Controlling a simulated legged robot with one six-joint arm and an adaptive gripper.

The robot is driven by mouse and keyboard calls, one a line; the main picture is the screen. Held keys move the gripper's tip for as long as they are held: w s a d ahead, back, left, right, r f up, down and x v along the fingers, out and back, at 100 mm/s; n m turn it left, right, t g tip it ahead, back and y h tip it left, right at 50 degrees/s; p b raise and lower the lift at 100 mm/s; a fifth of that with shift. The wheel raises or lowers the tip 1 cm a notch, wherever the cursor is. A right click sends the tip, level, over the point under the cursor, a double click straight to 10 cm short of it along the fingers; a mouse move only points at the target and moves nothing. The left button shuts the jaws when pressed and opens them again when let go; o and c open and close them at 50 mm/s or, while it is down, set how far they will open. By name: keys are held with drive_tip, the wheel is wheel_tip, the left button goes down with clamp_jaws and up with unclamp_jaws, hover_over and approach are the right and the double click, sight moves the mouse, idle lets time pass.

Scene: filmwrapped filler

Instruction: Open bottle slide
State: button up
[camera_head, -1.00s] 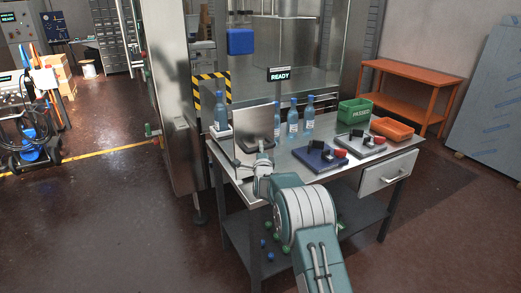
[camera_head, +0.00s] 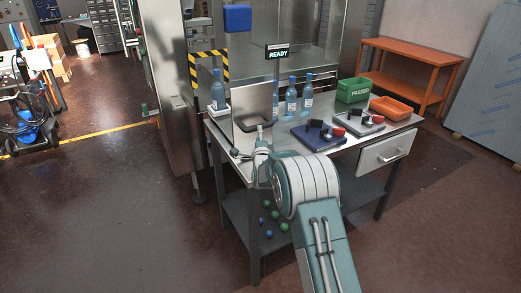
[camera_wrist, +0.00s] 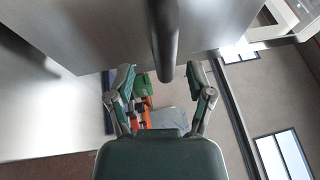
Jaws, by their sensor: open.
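The slide is a flat metal panel (camera_head: 251,104) standing upright near the left end of the workbench, among the blue bottles (camera_head: 291,95). A dark handle (camera_head: 258,125) is on its near face. In the wrist view the handle is a dark bar (camera_wrist: 163,40) coming down from the top, with the grey panel (camera_wrist: 80,25) behind it. My gripper (camera_wrist: 162,76) is open, and the bar's lower end lies between its fingertips in the picture. Contact with either finger does not show. In the head view my gripper (camera_head: 261,145) is just below the handle, partly hidden by my wrist.
The metal workbench (camera_head: 228,150) also holds a blue fixture (camera_head: 318,140), a grey fixture (camera_head: 360,125), a green bin (camera_head: 354,90) and an orange tray (camera_head: 393,108). A sign reading READY (camera_head: 277,52) stands behind. Small balls lie on the lower shelf. Floor at left is open.

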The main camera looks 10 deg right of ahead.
drive_tip(key=s+f, duration=0.1)
drive_tip(key=s, duration=0.6)
drive_tip(key=shift+s+a+f, duration=0.2)
drive_tip(key=shift+a+f, duration=0.05)
drive_tip(key=shift+a, duration=0.1)
drive_tip(key=s+r+n+g+y, duration=0.2)
drive_tip(key=s+r+n+g, duration=0.4)
drive_tip(key=s+r+n, duration=0.7)
drive_tip(key=s+f+n+g, duration=0.1)
drive_tip(key=s+n+g, duration=0.2)
drive_tip(key=s, duration=1.4)
drive_tip(key=s+d+f+n+g, duration=0.1)
drive_tip(key=s+n+g, duration=0.2)
drive_tip(key=s, duration=1.4)
drive_tip(key=shift+d+f+n+g, duration=0.3)
drive_tip(key=shift+f+n+g, duration=0.1)
drive_tip(key=shift+g, duration=0.7)
